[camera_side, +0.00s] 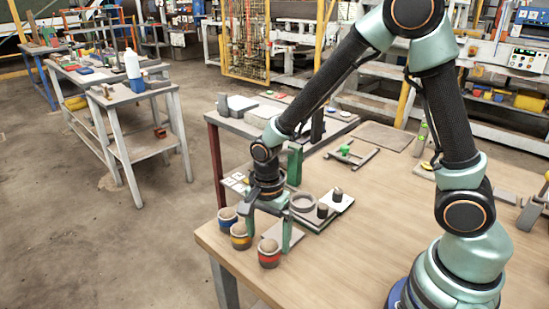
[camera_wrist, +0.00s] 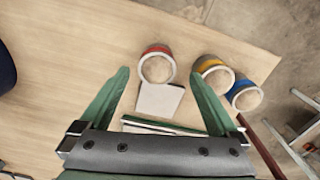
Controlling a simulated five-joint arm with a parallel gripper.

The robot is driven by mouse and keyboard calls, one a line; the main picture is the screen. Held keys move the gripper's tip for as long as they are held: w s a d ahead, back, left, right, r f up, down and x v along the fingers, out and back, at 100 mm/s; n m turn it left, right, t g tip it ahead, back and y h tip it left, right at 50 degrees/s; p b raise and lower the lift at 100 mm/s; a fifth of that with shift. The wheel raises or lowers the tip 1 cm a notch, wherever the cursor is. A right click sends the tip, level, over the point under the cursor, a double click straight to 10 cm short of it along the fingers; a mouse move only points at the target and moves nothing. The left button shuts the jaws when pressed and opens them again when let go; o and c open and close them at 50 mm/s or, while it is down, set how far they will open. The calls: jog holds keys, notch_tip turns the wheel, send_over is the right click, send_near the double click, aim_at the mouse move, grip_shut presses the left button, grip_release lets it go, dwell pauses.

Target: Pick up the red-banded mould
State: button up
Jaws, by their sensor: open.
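The red-banded mould (camera_side: 269,254) is a small round cup with a red band and a sandy top, standing near the table's front edge. In the wrist view it (camera_wrist: 156,66) shows ahead, between the fingertips in the picture. My gripper (camera_side: 268,236) is open and empty, pointing down beside the moulds. In the wrist view its two green fingers (camera_wrist: 160,75) are spread wide. The yellow-banded mould (camera_side: 240,236) and the blue-banded mould (camera_side: 228,218) stand in a row beyond the red one. They also show at right in the wrist view, yellow (camera_wrist: 214,76) and blue (camera_wrist: 244,95).
A pale flat plate (camera_wrist: 160,98) lies right beside the red-banded mould. A grey ring (camera_side: 303,202) and a board with dark cylinders (camera_side: 323,210) are behind my gripper. A green-knobbed frame (camera_side: 350,155) lies farther back.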

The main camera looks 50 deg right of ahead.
aim_at(269, 246)
jog(key=shift+s+a+f, duration=0.1)
jog(key=shift+s+f, duration=0.05)
jog(key=shift+f, duration=0.95)
jog(key=shift+s+f, duration=0.1)
jog(key=shift+f, duration=1)
grip_shut()
